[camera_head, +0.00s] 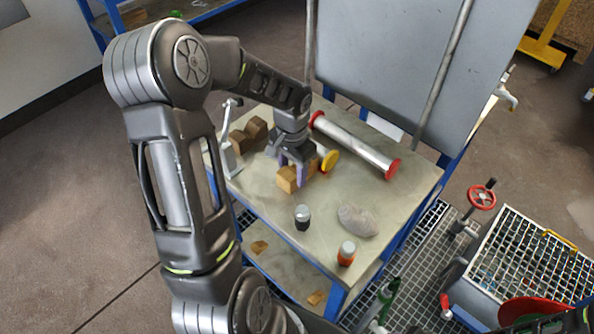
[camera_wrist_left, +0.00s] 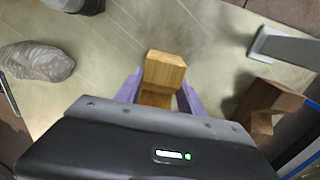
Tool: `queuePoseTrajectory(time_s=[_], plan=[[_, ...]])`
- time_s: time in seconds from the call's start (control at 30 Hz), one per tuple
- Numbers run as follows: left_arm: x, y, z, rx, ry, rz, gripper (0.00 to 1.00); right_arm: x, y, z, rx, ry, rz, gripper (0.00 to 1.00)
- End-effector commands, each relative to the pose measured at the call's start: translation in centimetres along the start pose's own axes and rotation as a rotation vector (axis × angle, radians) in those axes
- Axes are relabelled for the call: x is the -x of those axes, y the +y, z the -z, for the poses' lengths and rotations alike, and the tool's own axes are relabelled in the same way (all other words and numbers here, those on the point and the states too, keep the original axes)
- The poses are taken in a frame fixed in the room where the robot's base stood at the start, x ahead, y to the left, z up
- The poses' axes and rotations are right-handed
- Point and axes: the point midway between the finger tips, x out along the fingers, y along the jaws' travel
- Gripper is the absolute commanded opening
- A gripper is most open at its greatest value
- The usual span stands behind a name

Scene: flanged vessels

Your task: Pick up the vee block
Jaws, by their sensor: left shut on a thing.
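A light wooden vee block (camera_head: 287,184) is at the middle of the workbench top. My left gripper (camera_head: 297,170) reaches down over it from above, and its purple fingers are shut on the block. In the left wrist view the block (camera_wrist_left: 165,72) sits between the two purple fingers (camera_wrist_left: 160,95), one on each side; the gripper body hides its near part. I cannot tell whether the block touches the bench. A second, darker wooden vee block (camera_head: 248,136) stands farther back left, and it also shows in the left wrist view (camera_wrist_left: 268,108). My right gripper is not in view.
The bench top (camera_head: 268,205) also holds a silver tube with red flanges (camera_head: 355,145), a yellow disc (camera_head: 330,160), a grey clamp-like stand (camera_head: 229,155), a dark-bodied bottle (camera_head: 302,217), an orange-and-black bottle (camera_head: 346,254) and a grey crumpled cloth (camera_head: 357,221). A grey panel rises behind.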

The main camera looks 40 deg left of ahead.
Motion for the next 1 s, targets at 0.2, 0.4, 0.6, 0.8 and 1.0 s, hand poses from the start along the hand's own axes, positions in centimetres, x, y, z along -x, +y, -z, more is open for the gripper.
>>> queuePoseTrajectory(time_s=[0.2,0.4,0.6,0.8,1.0], plan=[[0.5,-0.1,0.1,0.000,0.003,0.002,0.00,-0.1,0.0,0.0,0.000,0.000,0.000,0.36],[3.1,-0.1,0.1,0.000,0.006,0.003,0.00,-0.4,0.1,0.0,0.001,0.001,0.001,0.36],[7.1,0.0,0.1,0.001,0.005,0.002,0.00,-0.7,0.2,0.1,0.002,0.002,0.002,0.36],[9.7,0.0,0.1,-0.001,0.002,0.001,0.00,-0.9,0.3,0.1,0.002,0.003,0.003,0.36],[10.1,0.0,0.0,-0.001,0.001,0.000,0.00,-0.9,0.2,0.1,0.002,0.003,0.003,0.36]])
